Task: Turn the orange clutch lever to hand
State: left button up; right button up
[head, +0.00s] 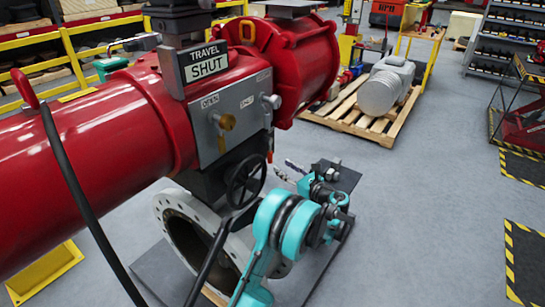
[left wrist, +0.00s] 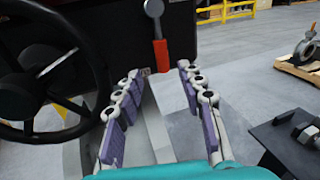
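The orange clutch lever (left wrist: 161,56) hangs down from a grey round hub on the dark housing in the left wrist view. It shows in the gap between my left gripper's fingertips, beyond them, with no contact visible. My left gripper (left wrist: 160,71) is open and empty, its two purple-padded fingers spread apart. My right gripper is not in view.
The handwheel (left wrist: 40,75) stands close left of the fingers in the left wrist view. The red actuator (head: 110,120) carries a sign reading TRAVEL SHUT (head: 206,61). A grey flange (head: 180,235) sits below. A pallet (head: 350,118) stands behind; the floor to the right is mostly clear.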

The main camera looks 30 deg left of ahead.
pick_arm(q)
jog(key=b+x, duration=0.1)
jog(key=x, duration=0.7)
jog(key=shift+w, duration=0.15)
grip_shut()
